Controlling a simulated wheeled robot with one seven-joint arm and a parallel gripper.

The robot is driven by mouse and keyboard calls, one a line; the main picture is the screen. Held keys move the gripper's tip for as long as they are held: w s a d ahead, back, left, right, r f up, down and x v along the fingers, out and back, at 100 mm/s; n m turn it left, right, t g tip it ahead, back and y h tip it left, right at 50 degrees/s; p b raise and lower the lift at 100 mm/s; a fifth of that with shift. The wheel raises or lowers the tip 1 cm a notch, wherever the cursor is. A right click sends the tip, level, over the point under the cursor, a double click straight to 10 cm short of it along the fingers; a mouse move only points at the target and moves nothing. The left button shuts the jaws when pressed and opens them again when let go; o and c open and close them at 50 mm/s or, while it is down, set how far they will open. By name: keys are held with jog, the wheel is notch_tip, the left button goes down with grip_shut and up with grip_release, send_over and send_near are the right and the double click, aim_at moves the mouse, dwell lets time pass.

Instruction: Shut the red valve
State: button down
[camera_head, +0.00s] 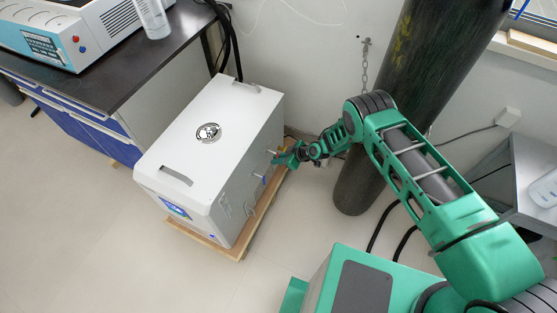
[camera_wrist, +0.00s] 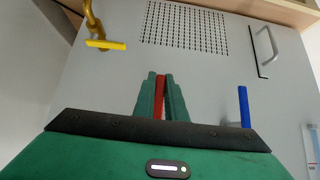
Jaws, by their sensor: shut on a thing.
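The red valve (camera_wrist: 160,83) shows in the wrist view as a narrow red handle between the two green fingers of my gripper (camera_wrist: 160,95). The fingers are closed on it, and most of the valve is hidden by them. In the head view my gripper (camera_head: 278,158) is at the right side of the white box-shaped machine (camera_head: 215,135), near its back end. A small bit of red (camera_head: 273,152) shows at the fingertips there.
A yellow-handled valve (camera_wrist: 106,45) and a blue handle (camera_wrist: 244,105) flank my gripper on the grey panel. A vent grille (camera_wrist: 185,28) and a metal handle (camera_wrist: 266,47) are also on it. A dark gas cylinder (camera_head: 420,80) stands close to my arm. Open floor lies in front.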

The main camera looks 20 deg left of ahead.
jog(key=shift+f, duration=0.1)
jog(key=c, duration=1.8)
grip_release()
jog(key=v, duration=0.7)
jog(key=shift+d, duration=0.2)
jog(key=shift+s, duration=0.1)
